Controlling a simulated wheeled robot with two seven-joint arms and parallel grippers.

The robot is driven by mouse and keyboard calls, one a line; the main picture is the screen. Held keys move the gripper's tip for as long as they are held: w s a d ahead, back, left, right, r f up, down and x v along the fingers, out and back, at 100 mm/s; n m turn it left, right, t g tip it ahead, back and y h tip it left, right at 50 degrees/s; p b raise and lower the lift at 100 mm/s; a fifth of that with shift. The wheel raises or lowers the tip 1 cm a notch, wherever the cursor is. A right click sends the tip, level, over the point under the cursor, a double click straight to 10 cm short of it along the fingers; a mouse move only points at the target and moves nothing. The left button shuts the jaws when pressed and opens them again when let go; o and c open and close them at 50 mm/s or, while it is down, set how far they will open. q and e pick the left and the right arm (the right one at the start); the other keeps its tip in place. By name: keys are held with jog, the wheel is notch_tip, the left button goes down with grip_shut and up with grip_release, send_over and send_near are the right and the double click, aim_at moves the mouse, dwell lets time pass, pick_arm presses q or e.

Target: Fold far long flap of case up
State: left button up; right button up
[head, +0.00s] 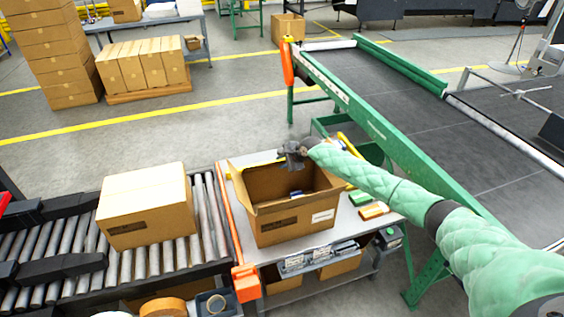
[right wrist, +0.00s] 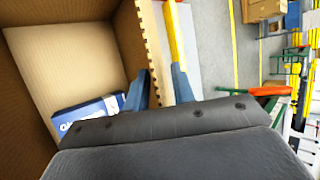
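The open brown case (head: 290,222) stands on the grey work table with its top open. Its inside also shows in the right wrist view (right wrist: 75,50), with a blue and white packet (right wrist: 92,112) at the bottom. My right gripper (head: 293,157) is at the far edge of the case, reaching over from the right. In the right wrist view its two fingers (right wrist: 160,88) stand apart, with the corrugated cardboard edge (right wrist: 150,50) between them. The far flap is mostly hidden by the gripper in the head view. My left gripper is not in view.
A closed carton (head: 145,205) sits on the roller conveyor (head: 205,225) to the left. A green-framed belt (head: 400,110) runs behind and to the right. Orange and green items (head: 372,210) lie on the table right of the case. Tape rolls (head: 163,307) are at the front.

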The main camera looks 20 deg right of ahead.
jog(key=shift+c, duration=0.5)
grip_shut()
dwell(0.8)
